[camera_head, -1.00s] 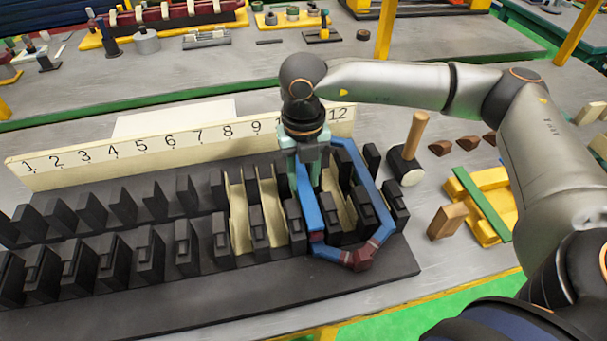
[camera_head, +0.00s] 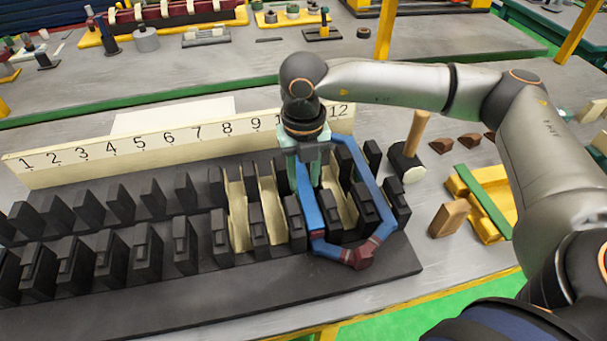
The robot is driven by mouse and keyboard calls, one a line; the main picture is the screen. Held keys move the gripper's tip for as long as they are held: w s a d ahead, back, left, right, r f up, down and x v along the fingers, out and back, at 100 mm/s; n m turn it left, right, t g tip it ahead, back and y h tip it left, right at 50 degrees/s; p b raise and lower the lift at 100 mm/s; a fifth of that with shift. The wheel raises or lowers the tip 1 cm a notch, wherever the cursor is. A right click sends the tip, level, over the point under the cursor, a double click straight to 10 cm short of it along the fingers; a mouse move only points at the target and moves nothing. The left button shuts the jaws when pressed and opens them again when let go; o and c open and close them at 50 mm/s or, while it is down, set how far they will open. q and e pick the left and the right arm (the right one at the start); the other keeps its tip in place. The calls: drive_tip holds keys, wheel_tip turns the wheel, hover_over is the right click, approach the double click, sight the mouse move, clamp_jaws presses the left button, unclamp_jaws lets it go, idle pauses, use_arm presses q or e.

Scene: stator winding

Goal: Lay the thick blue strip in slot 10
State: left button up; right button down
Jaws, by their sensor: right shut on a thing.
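The blue strip (camera_head: 309,205) is the left leg of a closed coil. The coil's right blue leg (camera_head: 367,185) runs on the right among the far-right teeth, and dark red bands (camera_head: 362,256) mark its near end. My right gripper (camera_head: 307,178) is shut on the left leg near its far end, coming down from above. The leg lies along a row gap between black teeth, beside a cream slot liner (camera_head: 338,205). How deep it sits in the gap is hidden. The numbered board (camera_head: 140,147) stands behind, with 10 and 11 covered by my arm. My left gripper is out of view.
The black slotted base (camera_head: 215,300) has rows of upright teeth, with cream liners (camera_head: 239,215) in several right-hand slots. Right of it stand a mallet (camera_head: 410,160), a wooden block (camera_head: 446,219) and a yellow holder with a green strip (camera_head: 486,200).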

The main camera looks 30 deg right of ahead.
sight(304, 185)
drive_tip(key=shift+c, duration=2.3)
unclamp_jaws()
drive_tip(key=shift+r, duration=0.2)
drive_tip(key=shift+r+p, duration=0.4)
drive_tip(key=shift+r, duration=0.25)
wheel_tip(304, 185, up, 8)
drive_tip(key=p, duration=0.4)
drive_tip(key=shift+f, duration=0.25)
